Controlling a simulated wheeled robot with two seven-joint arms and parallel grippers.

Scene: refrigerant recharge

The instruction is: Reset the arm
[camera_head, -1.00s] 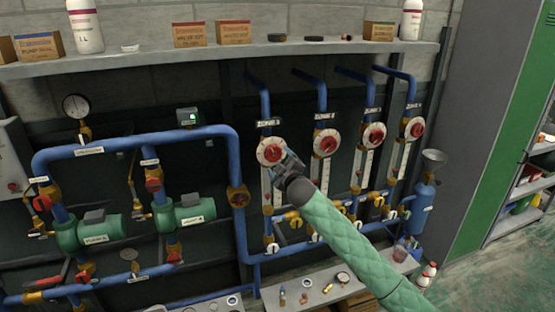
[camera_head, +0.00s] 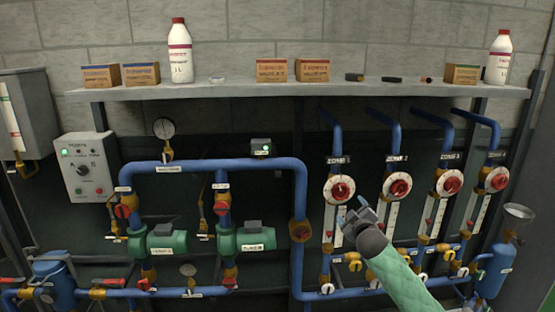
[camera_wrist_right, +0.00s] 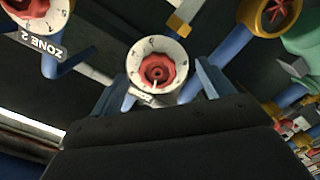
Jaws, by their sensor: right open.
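My right gripper (camera_head: 358,214) is in front of the pipe rack, just below the zone 1 dial (camera_head: 340,189), a white ring with a red knob. In the right wrist view its two blue-grey fingers (camera_wrist_right: 160,88) are apart, with the dial (camera_wrist_right: 157,72) showing between them and nothing held. I cannot tell how far the dial is from the fingers. The green-sleeved right arm (camera_head: 405,285) comes in from the lower right. My left gripper is not in view.
More red-knobbed dials (camera_head: 397,186) stand to the right, with blue pipes and yellow valves below. Green pumps (camera_head: 160,242) sit at the left. A shelf (camera_head: 330,89) with bottles and boxes runs above. A blue cylinder with a funnel (camera_head: 495,265) stands at the right.

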